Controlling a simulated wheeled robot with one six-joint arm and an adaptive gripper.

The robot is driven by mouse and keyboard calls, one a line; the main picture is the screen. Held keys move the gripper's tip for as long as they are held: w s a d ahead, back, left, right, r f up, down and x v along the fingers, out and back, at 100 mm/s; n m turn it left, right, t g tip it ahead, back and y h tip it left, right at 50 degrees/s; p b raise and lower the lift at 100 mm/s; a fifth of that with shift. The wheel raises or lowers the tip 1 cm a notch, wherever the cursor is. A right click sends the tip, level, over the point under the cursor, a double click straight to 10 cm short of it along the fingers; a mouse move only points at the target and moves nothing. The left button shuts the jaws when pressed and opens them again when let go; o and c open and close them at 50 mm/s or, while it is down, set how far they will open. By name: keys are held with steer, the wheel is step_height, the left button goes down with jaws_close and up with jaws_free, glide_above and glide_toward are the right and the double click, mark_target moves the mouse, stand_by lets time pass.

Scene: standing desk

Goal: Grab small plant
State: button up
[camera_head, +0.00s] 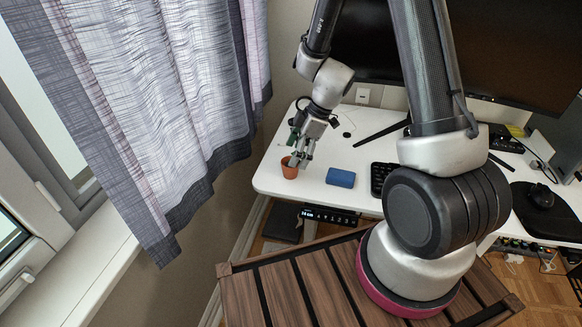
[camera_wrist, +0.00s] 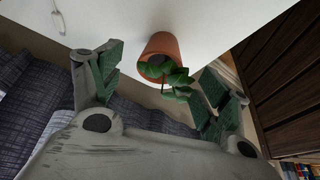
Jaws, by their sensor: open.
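The small plant is in a terracotta pot (camera_head: 289,168) on the white desk, near its front left corner. In the wrist view the pot (camera_wrist: 160,45) shows with green leaves (camera_wrist: 176,78) spilling from its rim. My gripper (camera_head: 302,158) is just above and to the right of the pot in the head view. In the wrist view my gripper (camera_wrist: 160,85) is open, with a green-padded finger on each side of the plant. The leaves lie close to the right finger; I cannot tell whether they touch. Nothing is held.
A blue box-like object (camera_head: 341,178) lies on the white desk (camera_head: 275,183) to the right of the pot. The grey curtain (camera_head: 165,110) hangs left of the desk.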

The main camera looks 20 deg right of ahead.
mark_target(289, 173)
steer(key=x, duration=0.4)
steer(key=shift+a+f, duration=0.15)
steer(key=shift+f, duration=0.2)
steer(key=shift+c, duration=0.4)
steer(key=c, duration=1.1)
steer(key=shift+r, duration=0.1)
steer(key=shift+c, duration=0.2)
